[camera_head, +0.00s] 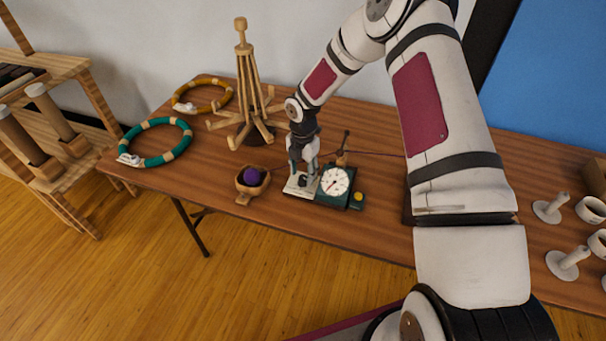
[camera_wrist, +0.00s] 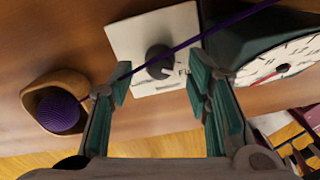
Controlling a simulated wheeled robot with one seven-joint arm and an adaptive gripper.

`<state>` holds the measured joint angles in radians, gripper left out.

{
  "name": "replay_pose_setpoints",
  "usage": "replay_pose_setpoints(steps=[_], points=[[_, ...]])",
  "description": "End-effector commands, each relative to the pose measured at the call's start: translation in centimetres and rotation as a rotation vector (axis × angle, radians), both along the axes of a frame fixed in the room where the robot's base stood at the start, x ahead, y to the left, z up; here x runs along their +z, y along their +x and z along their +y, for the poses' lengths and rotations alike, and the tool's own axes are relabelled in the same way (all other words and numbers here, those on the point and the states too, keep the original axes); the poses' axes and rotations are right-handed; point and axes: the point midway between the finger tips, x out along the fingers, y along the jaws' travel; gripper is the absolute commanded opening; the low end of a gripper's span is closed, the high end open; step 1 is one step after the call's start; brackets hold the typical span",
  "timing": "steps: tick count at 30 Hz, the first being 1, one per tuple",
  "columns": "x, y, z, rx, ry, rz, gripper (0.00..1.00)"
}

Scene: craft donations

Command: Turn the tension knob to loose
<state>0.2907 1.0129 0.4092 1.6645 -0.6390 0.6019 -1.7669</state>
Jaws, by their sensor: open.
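The tension knob (camera_wrist: 161,60) is a dark round knob on a white plate (camera_wrist: 128,40), seen in the wrist view. The plate also shows in the head view (camera_head: 296,190), left of a dark green box with a round white dial (camera_head: 335,181). My gripper (camera_wrist: 160,78) is open and empty over the plate; its teal fingers appear on either side of the knob, apart from it in the picture. I cannot tell the height gap. Lettering right of the knob is partly hidden by the right finger, so the knob's setting cannot be read. In the head view my gripper (camera_head: 302,165) hides the knob.
A purple yarn ball (camera_wrist: 59,112) sits in a wooden bowl (camera_head: 241,189) left of the plate. A wooden yarn swift (camera_head: 243,85) and two hoops, teal (camera_head: 130,139) and mustard (camera_head: 222,88), stand farther left. White spools (camera_head: 569,263) are at right.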

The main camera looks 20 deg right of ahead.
Motion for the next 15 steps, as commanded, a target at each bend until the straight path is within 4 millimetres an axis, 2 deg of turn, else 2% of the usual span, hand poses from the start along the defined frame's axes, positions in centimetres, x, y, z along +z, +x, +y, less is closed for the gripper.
replay_pose_setpoints(steps=[5, 14, 15], points=[[-1.18, -0.05, 0.04, 0.000, 0.001, 0.001, 0.45], [-1.33, -0.01, 0.02, 0.000, 0.000, 0.000, 0.45], [-1.32, -0.01, 0.02, 0.000, 0.000, 0.000, 0.36]])
